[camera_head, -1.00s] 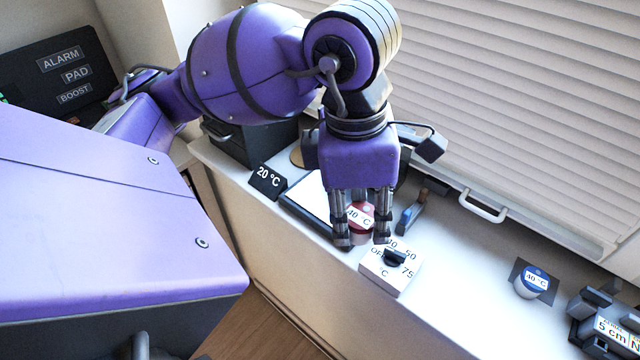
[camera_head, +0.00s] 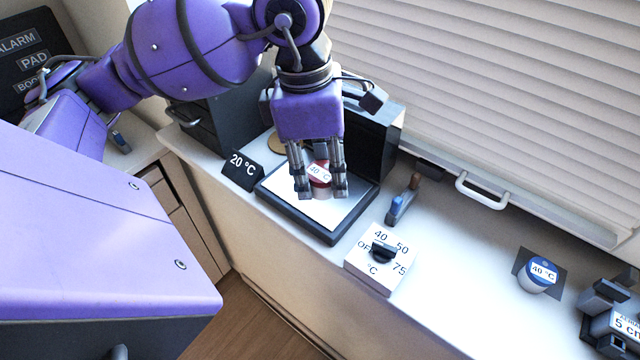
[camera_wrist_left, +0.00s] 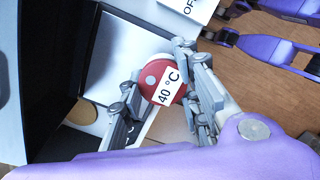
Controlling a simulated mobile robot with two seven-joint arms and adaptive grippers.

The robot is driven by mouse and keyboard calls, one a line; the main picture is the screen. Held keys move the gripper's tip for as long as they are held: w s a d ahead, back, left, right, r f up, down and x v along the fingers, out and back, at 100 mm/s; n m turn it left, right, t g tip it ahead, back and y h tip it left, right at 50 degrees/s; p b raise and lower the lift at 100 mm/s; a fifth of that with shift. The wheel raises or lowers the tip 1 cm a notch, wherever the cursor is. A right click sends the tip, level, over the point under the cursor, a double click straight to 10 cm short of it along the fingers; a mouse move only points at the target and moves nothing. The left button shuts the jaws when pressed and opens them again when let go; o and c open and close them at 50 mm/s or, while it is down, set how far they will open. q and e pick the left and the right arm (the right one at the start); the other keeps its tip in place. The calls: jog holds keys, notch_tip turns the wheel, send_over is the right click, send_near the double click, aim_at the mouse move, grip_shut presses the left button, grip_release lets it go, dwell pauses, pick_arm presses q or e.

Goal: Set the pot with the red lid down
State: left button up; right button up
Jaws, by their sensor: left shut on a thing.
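The pot with the red lid (camera_head: 320,179) has a white "40 °C" label. My left gripper (camera_head: 320,190) is shut on it, with fingers on both sides of it. In the head view the pot appears over the white plate (camera_head: 290,212) in a black frame; I cannot tell whether it touches the plate. In the left wrist view the red lid (camera_wrist_left: 162,82) shows between the fingers (camera_wrist_left: 165,95), and the pot's body is mostly hidden under it.
A dark case (camera_head: 372,140) stands behind. A blue-lidded pot (camera_head: 541,272) sits farther right, with clear sill between.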

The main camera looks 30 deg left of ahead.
pick_arm(q)
jog(key=f, duration=0.1)
jog(key=w+a+f, duration=0.2)
jog(key=shift+f, duration=0.35)
jog(key=shift+w+a+f, duration=0.1)
jog(key=shift+w+f, duration=0.05)
jog(key=shift+f, duration=0.75)
jog(key=shift+w+a+f, duration=0.1)
jog(key=shift+w+f, duration=0.05)
jog(key=shift+f, duration=0.75)
jog(key=shift+f, duration=0.2)
jog(key=o, duration=1.2)
jog(key=shift+r, duration=0.1)
notch_tip(320, 180, up, 12)
jog(key=a, duration=0.1)
jog(key=shift+s, duration=0.35)
jog(key=shift+a, duration=0.1)
